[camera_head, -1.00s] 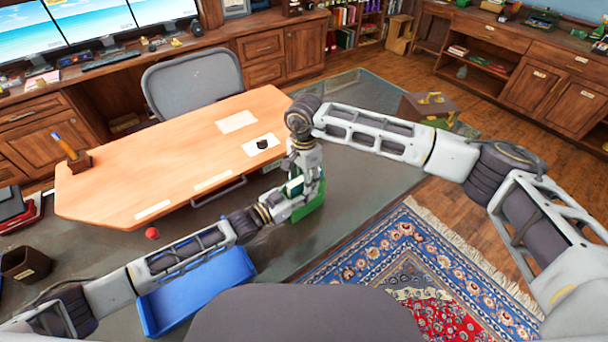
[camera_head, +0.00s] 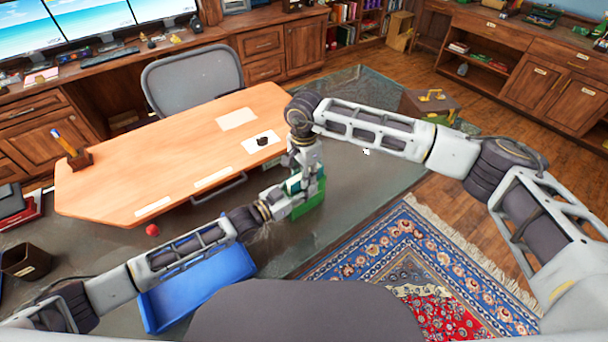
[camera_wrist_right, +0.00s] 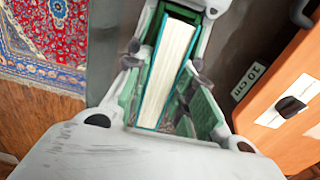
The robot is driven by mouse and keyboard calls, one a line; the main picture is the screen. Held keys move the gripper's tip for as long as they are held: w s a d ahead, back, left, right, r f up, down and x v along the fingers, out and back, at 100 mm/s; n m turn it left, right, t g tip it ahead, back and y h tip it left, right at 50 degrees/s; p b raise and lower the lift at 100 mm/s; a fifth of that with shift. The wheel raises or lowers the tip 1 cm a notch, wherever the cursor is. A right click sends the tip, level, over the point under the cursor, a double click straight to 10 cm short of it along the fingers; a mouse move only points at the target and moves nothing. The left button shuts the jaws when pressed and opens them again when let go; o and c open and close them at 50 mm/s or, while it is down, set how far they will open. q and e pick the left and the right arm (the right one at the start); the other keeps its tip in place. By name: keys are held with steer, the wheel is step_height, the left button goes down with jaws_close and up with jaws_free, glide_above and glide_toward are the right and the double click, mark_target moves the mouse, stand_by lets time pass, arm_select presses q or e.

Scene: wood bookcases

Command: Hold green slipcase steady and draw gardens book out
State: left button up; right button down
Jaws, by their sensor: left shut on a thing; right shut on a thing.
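The green slipcase (camera_head: 311,201) is held above the grey desk, near its front edge. My left gripper (camera_head: 287,197) reaches it from the left and is shut on it. My right gripper (camera_head: 309,172) is above the slipcase, pointing down, and is shut on the gardens book. In the right wrist view, the gardens book (camera_wrist_right: 168,68) shows white page edges between thin teal covers, between the fingers of my right gripper (camera_wrist_right: 164,62). Part of the slipcase (camera_wrist_right: 152,42) shows dark green beside the book. How far the book stands out of it is hard to tell.
A light wooden desktop (camera_head: 120,185) with paper labels lies to the left. A blue tray (camera_head: 200,287) sits at the front, with a small red object (camera_head: 152,230) nearby. The grey desk surface (camera_head: 365,190) is clear to the right. A patterned rug (camera_head: 420,262) covers the floor.

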steer(key=shift+r, duration=5.3)
steer(key=shift+r, duration=0.3)
steer(key=shift+r, duration=0.45)
steer(key=shift+r, duration=1.45)
